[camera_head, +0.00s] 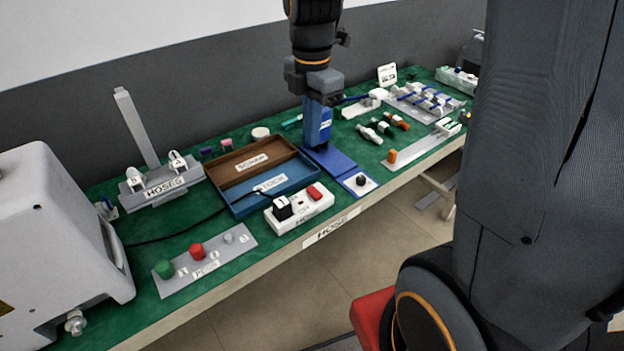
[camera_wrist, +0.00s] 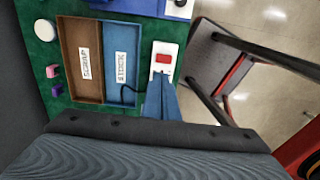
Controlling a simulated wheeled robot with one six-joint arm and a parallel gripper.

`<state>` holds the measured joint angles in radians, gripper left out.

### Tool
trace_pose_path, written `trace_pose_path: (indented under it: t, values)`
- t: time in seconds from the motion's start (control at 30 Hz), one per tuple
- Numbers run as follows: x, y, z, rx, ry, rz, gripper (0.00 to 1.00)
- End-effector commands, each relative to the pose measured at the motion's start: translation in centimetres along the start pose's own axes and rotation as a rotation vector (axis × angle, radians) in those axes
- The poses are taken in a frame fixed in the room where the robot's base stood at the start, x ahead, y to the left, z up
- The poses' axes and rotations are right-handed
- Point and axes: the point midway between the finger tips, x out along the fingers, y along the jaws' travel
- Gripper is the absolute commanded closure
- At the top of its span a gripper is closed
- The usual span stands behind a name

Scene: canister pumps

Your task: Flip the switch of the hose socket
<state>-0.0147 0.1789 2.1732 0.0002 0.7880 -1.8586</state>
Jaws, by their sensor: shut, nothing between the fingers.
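The hose socket is a white box (camera_head: 318,208) near the table's front edge. It has a red rocker switch (camera_head: 314,192) at its right end and a black plug (camera_head: 283,207) at its left end. In the wrist view the socket (camera_wrist: 173,48) shows with its red switch (camera_wrist: 163,58) just beyond the fingertips, and the plug is hidden behind the fingers. My gripper (camera_head: 317,146) points down, shut and empty, behind and above the socket in the head view. Its blue fingers also show in the wrist view (camera_wrist: 161,80). They look apart from the switch.
A brown SCRAP tray (camera_head: 236,158) and a blue STOCK tray (camera_head: 247,208) lie behind the socket. A blue holder (camera_head: 341,160) with a black knob (camera_head: 360,181) stands to its right. A grey button panel (camera_head: 220,265) lies to the left. A black cable runs leftward from the plug.

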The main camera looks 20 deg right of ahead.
Motion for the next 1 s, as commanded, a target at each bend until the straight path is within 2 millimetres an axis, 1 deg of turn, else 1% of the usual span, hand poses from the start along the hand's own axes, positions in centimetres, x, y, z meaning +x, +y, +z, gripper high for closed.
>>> trace_pose_path:
  t: [0.33, 0.47, 0.57, 0.67, 1.0]
  values:
    - [0.0, 0.0, 0.0, -0.014, 0.000, -0.001, 1.00]
    - [0.5, 0.0, 0.0, -0.013, 0.001, -0.003, 1.00]
    - [1.6, -0.1, 0.0, -0.013, 0.001, -0.005, 1.00]
    - [3.3, -0.1, 0.0, -0.012, 0.002, -0.006, 1.00]
    - [9.6, -0.1, 0.0, -0.012, 0.002, -0.007, 1.00]
